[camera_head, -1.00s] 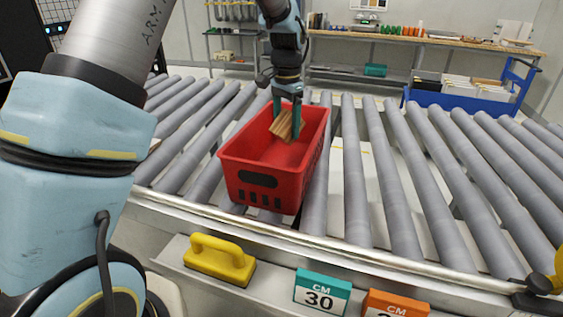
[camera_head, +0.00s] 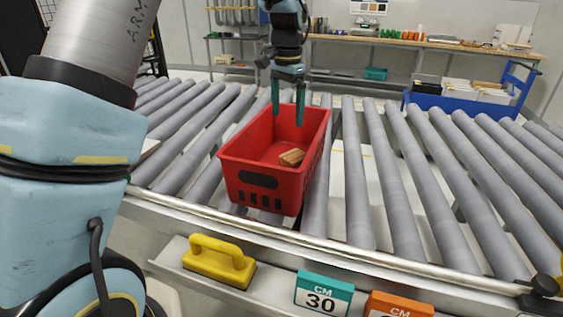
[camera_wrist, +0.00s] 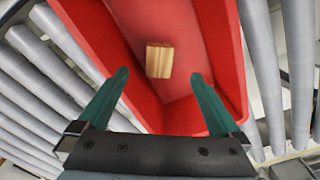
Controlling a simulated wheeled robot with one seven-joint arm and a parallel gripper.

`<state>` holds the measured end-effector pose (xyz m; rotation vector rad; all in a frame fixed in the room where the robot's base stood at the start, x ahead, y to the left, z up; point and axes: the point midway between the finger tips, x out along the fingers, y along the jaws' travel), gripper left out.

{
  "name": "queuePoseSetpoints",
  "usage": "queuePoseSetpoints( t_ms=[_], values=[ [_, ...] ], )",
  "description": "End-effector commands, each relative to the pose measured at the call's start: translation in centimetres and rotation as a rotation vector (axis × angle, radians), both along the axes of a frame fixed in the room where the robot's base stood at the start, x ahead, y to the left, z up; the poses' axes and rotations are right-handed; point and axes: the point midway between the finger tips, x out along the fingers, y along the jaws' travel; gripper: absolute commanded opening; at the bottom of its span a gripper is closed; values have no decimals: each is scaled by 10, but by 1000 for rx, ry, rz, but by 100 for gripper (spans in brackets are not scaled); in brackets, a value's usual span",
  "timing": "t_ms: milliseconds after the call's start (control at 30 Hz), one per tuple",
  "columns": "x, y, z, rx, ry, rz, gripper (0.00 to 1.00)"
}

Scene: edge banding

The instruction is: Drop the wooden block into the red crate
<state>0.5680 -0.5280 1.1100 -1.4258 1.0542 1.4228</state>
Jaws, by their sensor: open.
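The wooden block (camera_head: 291,157) lies inside the red crate (camera_head: 262,181), on its floor toward the right side. In the wrist view the block (camera_wrist: 159,60) shows below and between my fingers, apart from them, with the crate's red wall (camera_wrist: 222,45) around it. The crate stands on the roller conveyor. My gripper (camera_head: 288,108) is open and empty, with its teal fingers above the far part of the crate. In the wrist view my gripper (camera_wrist: 160,88) has its two fingers spread wide.
The grey conveyor rollers (camera_head: 390,170) to the right of the crate are clear. A blue cart (camera_head: 470,101) with boxes stands at the back right.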

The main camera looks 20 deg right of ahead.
Motion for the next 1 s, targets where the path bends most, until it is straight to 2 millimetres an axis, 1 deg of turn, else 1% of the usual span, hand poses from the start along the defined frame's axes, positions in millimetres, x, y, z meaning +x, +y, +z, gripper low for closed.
queuePoseSetpoints(
  t_ms=[100,200,300,400,567,867,967,1000],
  values=[
    [1,0,22,-4,-4,0,100],
    [0,0,40,-2,-3,0,100],
    [0,0,54,-3,-2,0,100],
    [0,0,62,-2,-2,0,100],
    [0,0,66,0,1,0,100],
    [0,1,66,0,0,2,100],
    [4,11,63,-3,-2,32,100],
    [6,22,60,-3,-3,60,100]
  ],
)
